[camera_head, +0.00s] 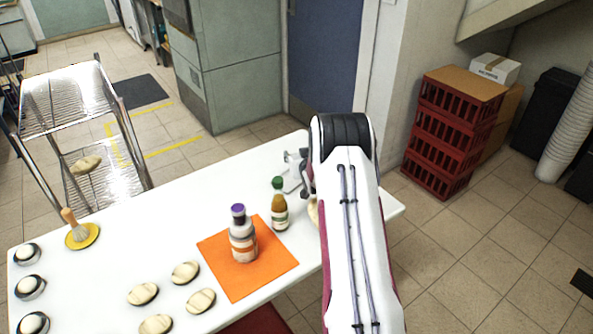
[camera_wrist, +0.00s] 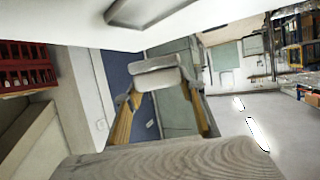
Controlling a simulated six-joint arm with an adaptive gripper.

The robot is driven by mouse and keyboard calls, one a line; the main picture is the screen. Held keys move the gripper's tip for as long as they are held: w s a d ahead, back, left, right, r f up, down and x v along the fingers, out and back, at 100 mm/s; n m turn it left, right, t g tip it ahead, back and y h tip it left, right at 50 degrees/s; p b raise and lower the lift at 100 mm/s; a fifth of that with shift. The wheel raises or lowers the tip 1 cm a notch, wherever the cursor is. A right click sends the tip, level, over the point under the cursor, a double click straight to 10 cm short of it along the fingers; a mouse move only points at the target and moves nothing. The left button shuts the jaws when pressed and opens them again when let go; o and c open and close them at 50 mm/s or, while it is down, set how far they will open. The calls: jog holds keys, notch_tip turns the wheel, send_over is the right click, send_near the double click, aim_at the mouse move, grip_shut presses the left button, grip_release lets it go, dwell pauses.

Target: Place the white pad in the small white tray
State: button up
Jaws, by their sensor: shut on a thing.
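My gripper (camera_wrist: 160,92) shows in the wrist view with its two fingers closed on a pale, block-shaped white pad (camera_wrist: 157,76), held between the fingertips. The wrist view is upside down, with the white table (camera_wrist: 60,15) along its top. The small white tray shows as a grey-rimmed shape (camera_wrist: 150,12) on the table there, apart from the pad. In the head view, the tray (camera_head: 292,184) is near the table's far right edge, partly hidden by my arm. My gripper's end is mostly hidden behind my arm there.
An orange mat (camera_head: 262,277) bears a purple-capped bottle (camera_head: 242,240). Several rolls (camera_head: 185,272) and dark-rimmed round items (camera_head: 28,287) lie on the table. A brush (camera_head: 75,226) rests on a yellow dish. Red crates (camera_head: 450,130) stand beyond.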

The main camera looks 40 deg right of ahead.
jog(key=shift+f, duration=1.3)
jog(key=shift+f, duration=0.1)
jog(key=shift+f, duration=1.8)
jog(key=shift+f, duration=0.6)
jog(key=o, duration=1)
jog(key=shift+r, duration=0.1)
jog(key=shift+r, duration=0.6)
jog(key=shift+v, duration=6)
